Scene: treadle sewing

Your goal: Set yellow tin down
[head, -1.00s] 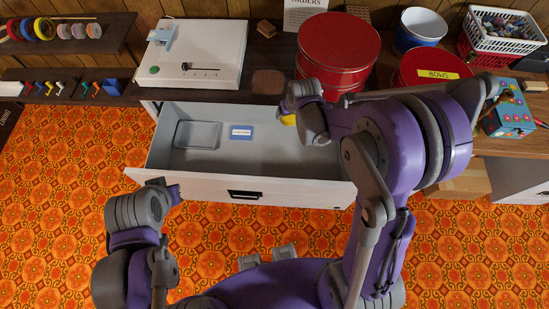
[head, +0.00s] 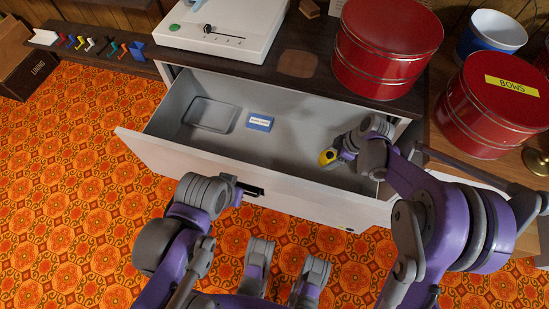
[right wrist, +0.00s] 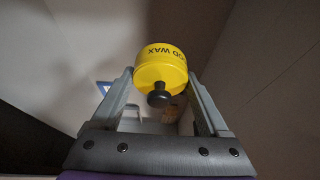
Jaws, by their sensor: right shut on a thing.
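The yellow tin (head: 328,157) is in my right gripper, over the right part of the open drawer (head: 290,155). In the right wrist view the yellow tin (right wrist: 160,68) sits between the two fingertips, with lettering reading "OD WAX" and a dark round knob facing the camera. My right gripper (right wrist: 160,85) is shut on it. I cannot tell whether the tin touches the drawer floor. My left gripper (head: 236,188) is outside the drawer front, near the black handle; its jaws are too unclear to read.
In the drawer lie a grey tray (head: 211,115) and a blue box (head: 259,122). The drawer floor between the box and my right gripper is bare. On the top stand a white device (head: 225,25) and a red tin (head: 388,40). A red "BOWS" tin (head: 495,105) stands at right.

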